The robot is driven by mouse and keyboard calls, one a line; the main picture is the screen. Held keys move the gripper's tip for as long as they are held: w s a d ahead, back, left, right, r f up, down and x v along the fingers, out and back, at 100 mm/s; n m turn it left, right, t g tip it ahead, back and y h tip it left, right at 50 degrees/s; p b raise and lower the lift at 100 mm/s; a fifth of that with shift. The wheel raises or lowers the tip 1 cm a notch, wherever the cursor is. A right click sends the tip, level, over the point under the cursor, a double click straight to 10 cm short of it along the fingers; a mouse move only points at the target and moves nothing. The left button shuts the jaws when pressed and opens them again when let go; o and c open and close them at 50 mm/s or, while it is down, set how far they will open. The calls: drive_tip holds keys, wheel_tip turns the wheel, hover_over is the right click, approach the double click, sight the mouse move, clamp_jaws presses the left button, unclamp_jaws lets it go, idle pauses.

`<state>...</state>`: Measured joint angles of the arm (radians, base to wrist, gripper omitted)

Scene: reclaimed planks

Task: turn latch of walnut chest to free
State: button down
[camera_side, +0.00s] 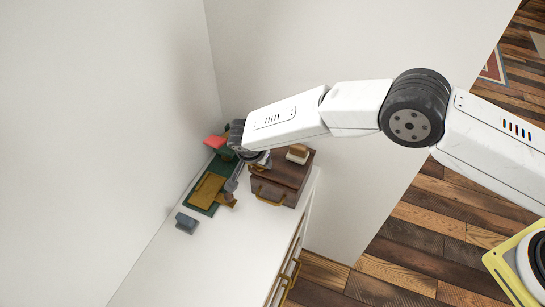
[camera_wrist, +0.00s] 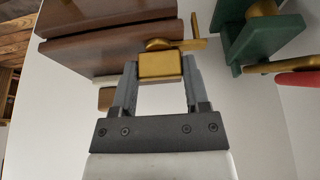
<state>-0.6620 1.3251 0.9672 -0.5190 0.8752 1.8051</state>
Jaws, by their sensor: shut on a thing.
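The walnut chest (camera_side: 285,178) stands on a white cabinet top, with a brass handle (camera_side: 268,196) on its front. In the wrist view the dark brown chest (camera_wrist: 100,50) fills the upper left. The brass latch (camera_wrist: 160,66) shows at the chest's edge, with a round pivot and a thin bar pointing up to the right. My gripper (camera_wrist: 161,72) is shut on the block-like part of the latch, one finger on each side. In the side view my gripper (camera_side: 258,160) is at the chest's left side, and my wrist hides most of the fingers and latch.
A small tan and white block (camera_side: 298,154) lies on the chest lid. The front cabinet top (camera_side: 205,265) is clear. White walls stand close behind.

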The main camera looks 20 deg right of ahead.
drive_tip(key=shift+c, duration=0.4)
unclamp_jaws()
drive_tip(key=shift+a+r, duration=0.1)
drive_tip(key=shift+r, duration=0.05)
drive_tip(key=v, duration=0.7)
drive_tip(key=shift+r, duration=0.25)
drive_tip(key=shift+s, duration=0.1)
